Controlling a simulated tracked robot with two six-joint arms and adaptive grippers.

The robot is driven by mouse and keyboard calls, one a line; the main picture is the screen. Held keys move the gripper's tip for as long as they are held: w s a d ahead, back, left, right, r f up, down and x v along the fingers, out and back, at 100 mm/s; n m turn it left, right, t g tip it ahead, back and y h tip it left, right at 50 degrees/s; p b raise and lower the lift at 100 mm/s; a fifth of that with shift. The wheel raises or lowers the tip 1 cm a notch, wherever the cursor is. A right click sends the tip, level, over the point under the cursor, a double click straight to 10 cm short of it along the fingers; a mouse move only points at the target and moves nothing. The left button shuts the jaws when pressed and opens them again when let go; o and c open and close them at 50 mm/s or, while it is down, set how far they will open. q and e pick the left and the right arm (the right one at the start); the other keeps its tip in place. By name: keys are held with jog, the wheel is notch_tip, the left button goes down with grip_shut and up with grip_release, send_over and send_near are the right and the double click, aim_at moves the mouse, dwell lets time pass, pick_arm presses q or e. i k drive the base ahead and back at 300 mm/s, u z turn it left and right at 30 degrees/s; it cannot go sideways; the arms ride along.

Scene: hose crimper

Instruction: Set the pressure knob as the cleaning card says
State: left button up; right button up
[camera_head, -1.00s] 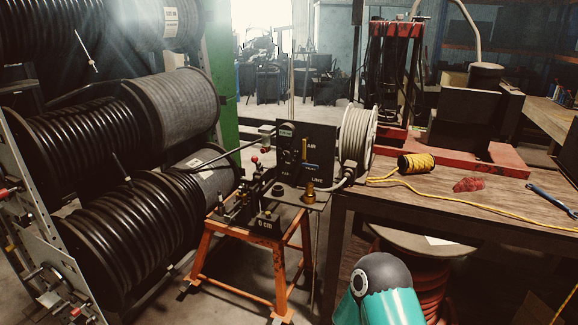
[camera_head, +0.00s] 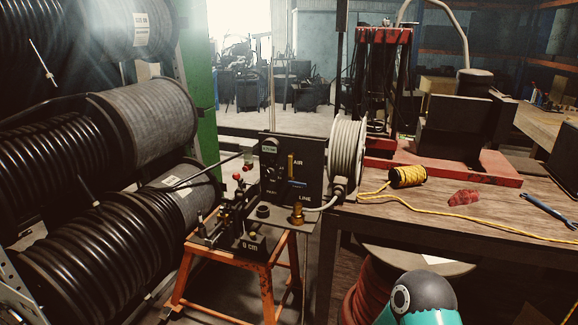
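A dark control panel (camera_head: 309,163) stands upright on an orange metal stand (camera_head: 265,281), left of the wooden table. It carries a small round gauge or dial with a pale window (camera_head: 270,146) at its upper left, a yellow lever-like strip (camera_head: 291,166), a blue piece (camera_head: 298,184) and the words AIR and LINE. A round dark control (camera_head: 270,187) sits lower left; I cannot tell which part is the pressure knob or read its setting. I cannot make out a cleaning card. Neither gripper is in view; only a teal and black part of my arm shows at the bottom right.
Large hose reels (camera_head: 150,120) fill the left side. A pale hose reel (camera_head: 347,150) stands right of the panel. The wooden table (camera_head: 500,208) holds a yellow spool (camera_head: 408,176), a red rag (camera_head: 464,197) and a blue tool (camera_head: 548,209). A brass fitting (camera_head: 297,213) is before the panel.

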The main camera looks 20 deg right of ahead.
aim_at(270, 172)
jog(key=i, duration=1.05)
jog(key=u, duration=0.4)
